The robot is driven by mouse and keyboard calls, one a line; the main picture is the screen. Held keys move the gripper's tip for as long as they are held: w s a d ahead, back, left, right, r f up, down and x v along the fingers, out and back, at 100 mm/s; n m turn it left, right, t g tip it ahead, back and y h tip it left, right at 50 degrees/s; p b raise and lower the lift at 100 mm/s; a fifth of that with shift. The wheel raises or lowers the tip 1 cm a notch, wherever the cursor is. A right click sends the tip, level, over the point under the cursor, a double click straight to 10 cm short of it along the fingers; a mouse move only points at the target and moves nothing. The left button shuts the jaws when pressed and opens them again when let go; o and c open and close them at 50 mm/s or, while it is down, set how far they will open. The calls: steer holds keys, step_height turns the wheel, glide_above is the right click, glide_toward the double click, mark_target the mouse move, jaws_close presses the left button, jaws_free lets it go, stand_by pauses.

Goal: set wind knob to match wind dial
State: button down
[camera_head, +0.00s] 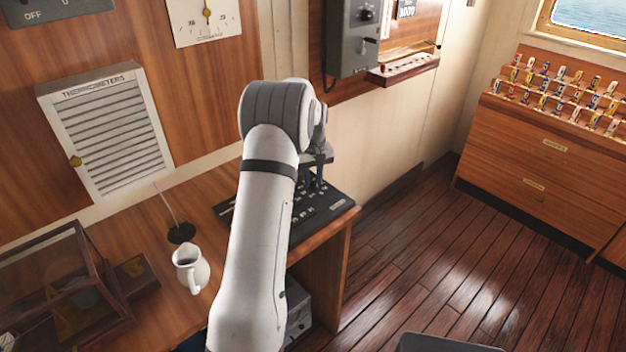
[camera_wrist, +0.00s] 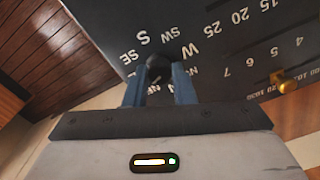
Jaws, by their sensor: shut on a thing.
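The wind knob (camera_wrist: 158,66) is a black knob in the wrist view, ringed by white compass letters such as S, SW and W on a dark panel (camera_wrist: 110,22). My gripper (camera_wrist: 160,78) is shut on this knob, with one blue-grey finger on each side. The fingers cover some of the letters, and I cannot read the knob's pointer. In the head view my gripper (camera_head: 317,184) is over the dark panel (camera_head: 322,212) on the desk, partly hidden behind my arm. I cannot make out a wind dial in either view.
A brass knob (camera_wrist: 286,82) sits on the panel beside number scales. A white-faced gauge (camera_head: 205,22) and a grey box (camera_head: 352,40) are on the wall.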

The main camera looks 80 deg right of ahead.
steer(key=m, duration=0.3)
steer(key=shift+m+b, duration=0.35)
steer(key=shift+m, duration=0.05)
steer(key=m, duration=0.3)
steer(key=shift+m+b, duration=0.3)
steer(key=m, duration=0.3)
steer(key=shift+m, duration=0.4)
steer(key=m, duration=0.4)
steer(key=shift+b, duration=0.35)
steer(key=m, duration=0.8)
steer(key=shift+m, duration=0.3)
steer(key=m, duration=0.3)
steer(key=shift+m, duration=0.3)
steer(key=shift+m+b, duration=0.3)
steer(key=shift+m, duration=1.5)
